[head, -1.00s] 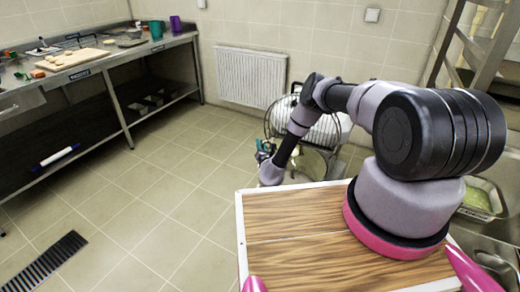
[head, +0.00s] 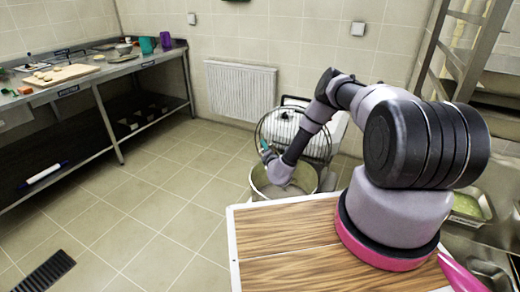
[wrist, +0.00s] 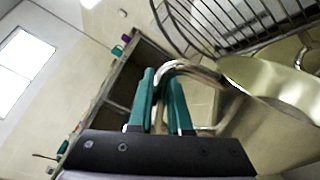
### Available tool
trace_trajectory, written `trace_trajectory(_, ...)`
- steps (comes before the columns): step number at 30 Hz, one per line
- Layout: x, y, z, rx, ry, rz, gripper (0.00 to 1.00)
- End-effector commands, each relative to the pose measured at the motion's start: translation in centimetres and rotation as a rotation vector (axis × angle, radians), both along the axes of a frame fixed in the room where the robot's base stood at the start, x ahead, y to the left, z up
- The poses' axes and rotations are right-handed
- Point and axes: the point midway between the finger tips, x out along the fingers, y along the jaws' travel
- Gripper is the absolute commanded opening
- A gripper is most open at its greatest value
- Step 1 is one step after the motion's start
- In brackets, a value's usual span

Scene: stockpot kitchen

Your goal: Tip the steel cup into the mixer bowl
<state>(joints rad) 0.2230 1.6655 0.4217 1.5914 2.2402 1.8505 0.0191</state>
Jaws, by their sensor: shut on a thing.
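In the wrist view my gripper (wrist: 160,105) has teal fingers closed around the bent shiny handle of the steel cup (wrist: 192,66). The cup's body is on the right of that view, partly cut off, and its contents cannot be made out. In the head view the mixer bowl (head: 256,187) is a wide steel bowl on the floor-standing mixer, open at the top. My gripper (head: 266,149) is a small teal patch at the bowl's back left, under the wire guard, partly hidden by my arm. The cup is not clear there.
The mixer's round wire guard (head: 280,123) stands raised behind the bowl, close to my arm, and also shows in the wrist view (wrist: 235,30). A steel counter (head: 90,74) with boards and cups is at the left. Open tiled floor lies between.

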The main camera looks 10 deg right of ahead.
Motion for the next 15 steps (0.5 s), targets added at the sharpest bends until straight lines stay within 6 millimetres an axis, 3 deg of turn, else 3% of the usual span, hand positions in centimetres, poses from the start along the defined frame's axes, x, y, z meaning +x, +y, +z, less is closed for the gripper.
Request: trace_trajectory(15,0.5,-4.7,0.9,0.279,0.025,-0.003,0.00)
